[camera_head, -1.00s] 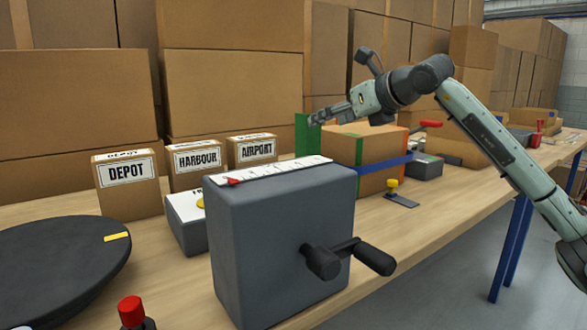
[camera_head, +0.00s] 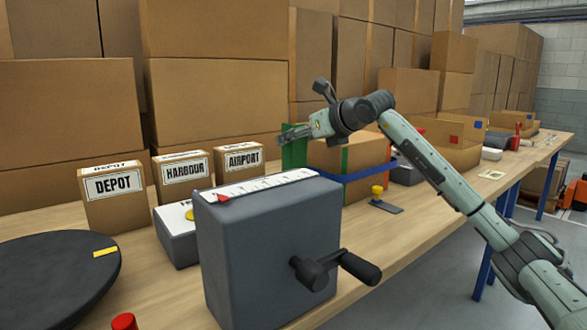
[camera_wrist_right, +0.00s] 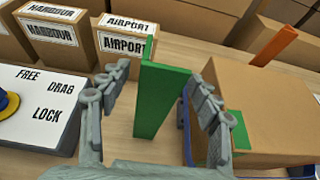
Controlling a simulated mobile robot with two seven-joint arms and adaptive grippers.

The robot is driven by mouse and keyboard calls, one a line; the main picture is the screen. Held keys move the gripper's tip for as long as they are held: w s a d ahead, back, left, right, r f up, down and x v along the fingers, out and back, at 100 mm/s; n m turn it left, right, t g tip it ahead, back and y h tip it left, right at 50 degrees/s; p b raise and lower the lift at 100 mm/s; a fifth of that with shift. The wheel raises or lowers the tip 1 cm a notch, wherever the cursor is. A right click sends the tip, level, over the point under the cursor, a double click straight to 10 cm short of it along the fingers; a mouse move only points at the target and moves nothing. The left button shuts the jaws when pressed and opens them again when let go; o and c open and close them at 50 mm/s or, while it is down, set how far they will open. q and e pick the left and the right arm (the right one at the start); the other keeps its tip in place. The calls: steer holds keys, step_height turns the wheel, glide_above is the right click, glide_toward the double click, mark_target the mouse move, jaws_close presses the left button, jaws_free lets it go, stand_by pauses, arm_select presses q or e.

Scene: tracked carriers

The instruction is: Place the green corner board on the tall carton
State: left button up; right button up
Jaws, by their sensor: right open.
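The green corner board (camera_wrist_right: 162,98) stands upright on the bench in the right wrist view, and it shows in the head view (camera_head: 294,156). It stands between the two spread fingers of my right gripper (camera_wrist_right: 159,78), with a gap visible on each side. In the head view my right gripper (camera_head: 285,138) is at the upper part of the board and covers some of it. A brown carton (camera_head: 324,158) with a blue strap and a green strip on its near corner stands just right of the board; its top (camera_wrist_right: 262,105) fills the right of the wrist view. My left gripper is out of view.
Boxes labelled DEPOT (camera_head: 112,196), HARBOUR (camera_head: 183,178) and AIRPORT (camera_head: 239,160) stand to the left. A grey crank box (camera_head: 262,245) stands in front. A dark round turntable (camera_head: 50,275) is at left. An orange upright piece (camera_wrist_right: 275,45) stands behind the carton. Large cartons line the back.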

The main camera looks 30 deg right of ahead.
jaws_close()
stand_by(0.4)
steer(key=shift+r, duration=0.1)
